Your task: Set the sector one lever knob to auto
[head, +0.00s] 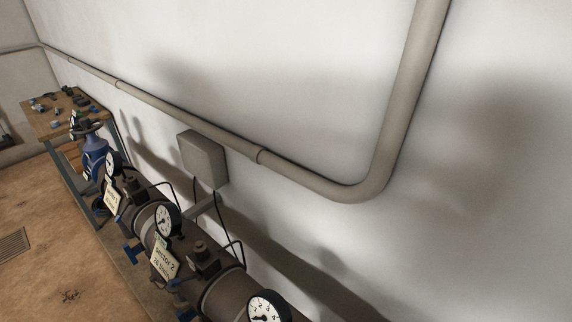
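The irrigation manifold, a dark thick pipe (229,290), runs along the wall from lower centre toward the back left. A cream tag reading Sector 2 (163,263) hangs on its near part. A farther tag (112,197) looks like the sector one tag, but its text is too small to read surely. Beside that tag a dark valve top (131,187) sits on the pipe; I cannot make out a lever knob or its setting. A similar valve top (203,257) stands by the Sector 2 tag. My gripper is not in view.
Gauges (167,219) stand along the manifold. A grey box (202,159) and a long pipe (190,122) are on the wall. A blue valve (94,146) and a workbench (42,126) with small parts are farther back. Brown floor (50,270) at left is mostly clear, with a grate.

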